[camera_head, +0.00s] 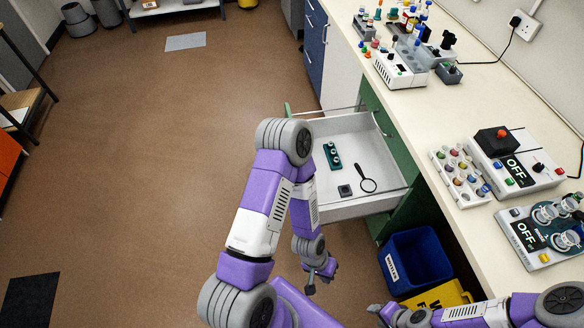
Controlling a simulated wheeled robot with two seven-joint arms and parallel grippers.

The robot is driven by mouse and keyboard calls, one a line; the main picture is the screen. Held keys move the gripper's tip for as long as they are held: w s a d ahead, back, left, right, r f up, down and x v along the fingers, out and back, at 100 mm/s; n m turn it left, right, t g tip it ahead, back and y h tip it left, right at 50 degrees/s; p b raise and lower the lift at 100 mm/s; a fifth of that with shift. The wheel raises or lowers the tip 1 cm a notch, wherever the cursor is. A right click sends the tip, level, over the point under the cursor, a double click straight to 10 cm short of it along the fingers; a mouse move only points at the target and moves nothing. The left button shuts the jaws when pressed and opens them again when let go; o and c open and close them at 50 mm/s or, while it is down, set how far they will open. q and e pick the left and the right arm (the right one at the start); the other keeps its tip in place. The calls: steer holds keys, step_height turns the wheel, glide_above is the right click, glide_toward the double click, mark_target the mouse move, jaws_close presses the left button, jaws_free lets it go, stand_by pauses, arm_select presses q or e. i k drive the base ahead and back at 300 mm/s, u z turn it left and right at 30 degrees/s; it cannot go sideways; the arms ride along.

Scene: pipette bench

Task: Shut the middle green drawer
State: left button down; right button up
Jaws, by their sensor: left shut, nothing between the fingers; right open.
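The green drawer (364,208) stands pulled far out of the cabinet under the bench. Its inside is light grey, and it holds a green block with round pegs (332,156), a magnifying glass (368,180) and a small dark square block (345,190). Its green front shows only as a strip at the far corner; my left arm hides the rest. My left gripper (320,277) is shut and empty, low and in front of the drawer's near side, apart from it. My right gripper (381,312) is open and empty at the bottom edge, near the yellow bin.
A blue bin (415,262) and a yellow bin (438,297) stand on the floor below the drawer's near side. The bench top (440,110) carries several instruments and vials. A blue drawer unit (315,45) is further back. The brown floor (150,150) at left is mostly clear.

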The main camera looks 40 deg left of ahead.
mark_target(356, 137)
steer(key=k, duration=0.25)
steer(key=u, duration=1.25)
steer(key=i, duration=0.3)
steer(key=u, duration=0.45)
steer(key=k, duration=1.2)
steer(key=z, duration=0.5)
steer(key=i, duration=0.75)
steer(key=z, duration=0.45)
steer(key=i, duration=0.85)
steer(key=u, duration=0.4)
